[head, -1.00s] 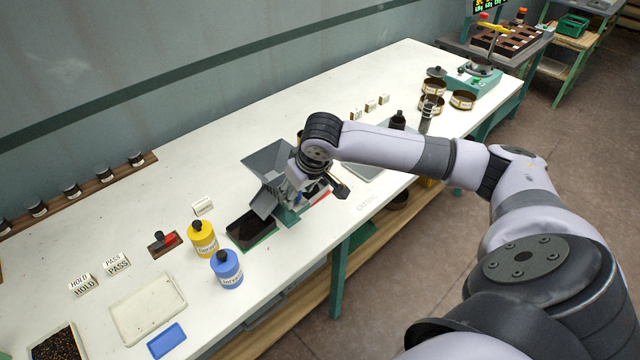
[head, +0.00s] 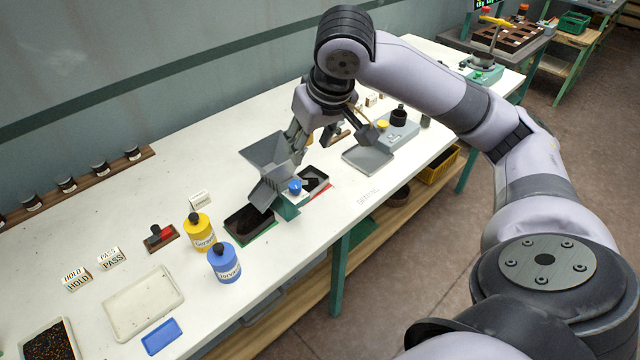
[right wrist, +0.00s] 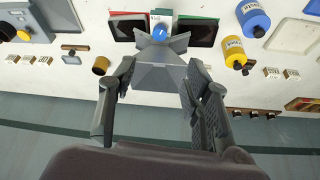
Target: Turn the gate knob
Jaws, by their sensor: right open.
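The gate knob (head: 295,187) is a blue round knob on the front of a small green-based sorter with a grey hopper (head: 268,150). In the right wrist view the knob (right wrist: 160,31) shows just beyond the hopper (right wrist: 160,75). My right gripper (head: 332,135) is open and empty, above and behind the hopper, with its fingers apart. In the right wrist view my gripper's fingertips (right wrist: 160,70) are on either side of the hopper in the picture; I cannot tell whether they touch it. The knob is clear of the fingers. My left gripper is not in view.
A dark tray with a green edge (head: 268,233) and one with a red edge (head: 326,189) flank the sorter. Yellow (head: 200,233) and blue (head: 224,265) bottles stand to the left. A grey scale (head: 398,131) stands to the right. The table's front strip is mostly clear.

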